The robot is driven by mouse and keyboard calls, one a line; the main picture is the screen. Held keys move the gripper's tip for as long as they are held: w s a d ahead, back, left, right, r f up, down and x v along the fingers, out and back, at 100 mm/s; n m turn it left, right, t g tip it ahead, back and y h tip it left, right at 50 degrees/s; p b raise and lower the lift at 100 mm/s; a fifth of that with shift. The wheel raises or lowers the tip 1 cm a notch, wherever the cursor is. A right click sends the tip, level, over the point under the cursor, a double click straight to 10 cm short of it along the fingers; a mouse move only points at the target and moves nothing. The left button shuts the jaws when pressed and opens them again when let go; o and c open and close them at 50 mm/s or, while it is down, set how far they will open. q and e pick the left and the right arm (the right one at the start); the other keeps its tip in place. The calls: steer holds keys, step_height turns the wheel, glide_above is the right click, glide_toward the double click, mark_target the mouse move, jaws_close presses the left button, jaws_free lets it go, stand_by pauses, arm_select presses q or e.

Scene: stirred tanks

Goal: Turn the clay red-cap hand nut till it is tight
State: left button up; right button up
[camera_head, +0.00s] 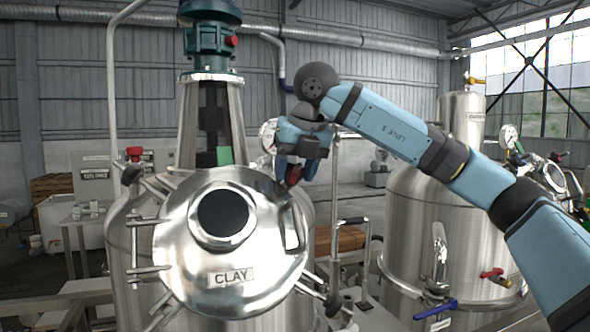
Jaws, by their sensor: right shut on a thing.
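The clay tank's round steel lid (278,262) faces me, with a dark round port and a CLAY plate (231,277). Several swing bolts with hand nuts stand around its rim. My right gripper (293,172) is at the lid's upper right rim, pointing down, shut on the red-cap hand nut (294,176). Only a little red shows between the fingers; the rest of the nut is hidden, and how far it sits down on the lid cannot be seen. My left gripper is not in view.
A green motor (211,38) on a steel cone rises behind the lid. Another red-topped part (134,153) stands at the tank's left. A second steel tank (400,225) with a blue-handled valve (436,309) stands at right, under my right arm. A handrail (335,225) runs between the tanks.

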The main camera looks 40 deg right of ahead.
steer(key=m+y+b, duration=0.1)
steer(key=b, duration=0.1)
steer(key=m+t+b, duration=0.1)
steer(key=b, duration=0.1)
steer(key=shift+d+f+y+b, duration=0.1)
steer(key=shift+f+y+b, duration=0.2)
steer(key=shift+f+y, duration=0.1)
steer(key=shift+r+m+y+b, duration=0.25)
steer(key=shift+m+y+b, duration=0.1)
steer(key=shift+m, duration=0.35)
steer(key=shift+r, duration=0.15)
steer(key=o, duration=0.9)
